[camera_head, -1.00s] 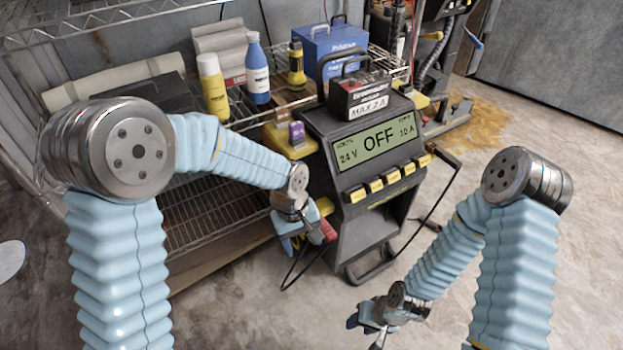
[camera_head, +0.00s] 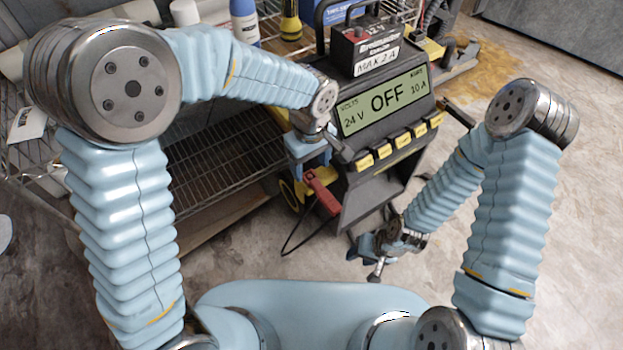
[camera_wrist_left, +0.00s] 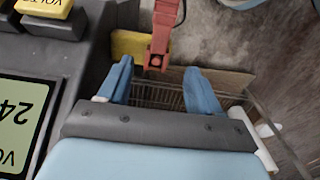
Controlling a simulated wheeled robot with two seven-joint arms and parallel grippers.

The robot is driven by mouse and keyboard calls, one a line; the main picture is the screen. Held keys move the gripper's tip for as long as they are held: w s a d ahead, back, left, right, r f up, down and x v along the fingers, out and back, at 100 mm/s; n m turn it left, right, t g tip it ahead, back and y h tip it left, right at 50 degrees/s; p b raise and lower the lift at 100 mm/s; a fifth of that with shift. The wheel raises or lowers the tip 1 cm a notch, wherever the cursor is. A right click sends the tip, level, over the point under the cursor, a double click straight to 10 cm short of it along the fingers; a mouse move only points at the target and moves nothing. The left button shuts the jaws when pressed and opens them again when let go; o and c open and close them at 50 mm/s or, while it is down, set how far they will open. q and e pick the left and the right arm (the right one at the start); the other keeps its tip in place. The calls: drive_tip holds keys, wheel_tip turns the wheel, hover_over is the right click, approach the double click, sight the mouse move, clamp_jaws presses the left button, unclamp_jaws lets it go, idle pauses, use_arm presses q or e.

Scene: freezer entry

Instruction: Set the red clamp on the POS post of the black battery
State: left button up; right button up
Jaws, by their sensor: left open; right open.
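The red clamp (camera_head: 321,191) hangs at the left side of the black charger (camera_head: 372,190), with a black cable below it. My left gripper (camera_head: 309,167) is open just above the clamp. In the left wrist view the clamp (camera_wrist_left: 162,32) lies beyond and between the two blue fingertips (camera_wrist_left: 158,78), not gripped. The black battery (camera_head: 362,40) sits on top of the charger with a white "MAX 2A" label; its top shows some red, but the POS mark is not readable. My right gripper (camera_head: 376,256) is open and empty, low in front of the charger.
The charger's display (camera_head: 385,101) reads OFF, 24 V, 10 A, with yellow buttons below. A wire shelf (camera_head: 225,150) stands left, carrying a blue bottle (camera_head: 245,22) and a yellow flashlight (camera_head: 290,22). The floor at right is clear.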

sight(312, 180)
use_arm(q)
drive_tip(key=f, duration=0.5)
drive_tip(key=shift+w+d, duration=0.1)
drive_tip(key=shift+d, duration=0.1)
clamp_jaws()
